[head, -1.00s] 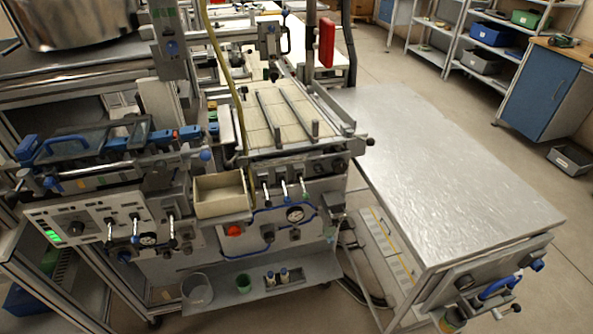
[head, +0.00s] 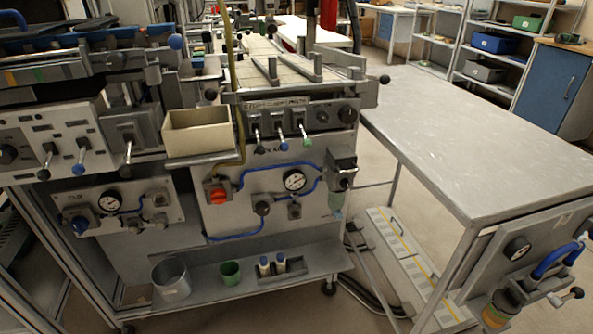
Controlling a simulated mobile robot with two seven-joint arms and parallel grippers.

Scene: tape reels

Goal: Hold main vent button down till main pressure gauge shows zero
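A round white-faced gauge (head: 295,181) sits on the light grey front panel (head: 230,222) of the machine, beside blue air lines; I take it for the main pressure gauge. Its needle is too small to read. A dark round knob or button (head: 262,208) is below and left of it, and another dark fitting (head: 295,210) is just under it. I cannot tell which is the main vent button. A red knob (head: 218,196) is at the panel's left. Neither of my grippers is in view.
A second panel at left carries another gauge (head: 110,200) and a blue knob (head: 80,225). A beige bin (head: 197,133) juts out above the red knob. A lower shelf (head: 220,287) holds a grey bucket (head: 171,279). A metal table (head: 470,140) stands at right; floor shows between.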

